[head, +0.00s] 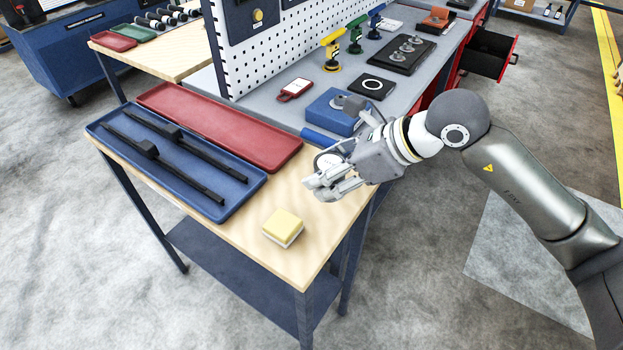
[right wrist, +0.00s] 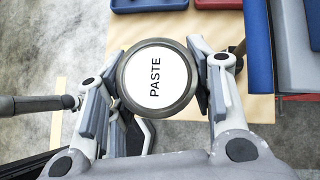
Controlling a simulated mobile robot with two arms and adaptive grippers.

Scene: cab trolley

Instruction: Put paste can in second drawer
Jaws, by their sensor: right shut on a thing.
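The paste can (right wrist: 157,78) is round, with a white lid reading PASTE and a dark grey rim. In the right wrist view it sits between the two fingers of my right gripper (head: 328,178), which is shut on it. In the head view the paste can (head: 329,160) is partly hidden behind the fingers, over the right edge of the wooden table. An open drawer (head: 487,52) with red sides and a dark inside sticks out of the workbench at the upper right; its place in the stack cannot be told. My left gripper is not in view.
The wooden table (head: 290,262) holds a blue tray (head: 222,205) with two black wiper-like bars, a red tray (head: 225,128) and a yellow-white sponge (head: 283,227). The grey bench behind carries a blue block (head: 330,115) and tools. Floor right of the bench is clear.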

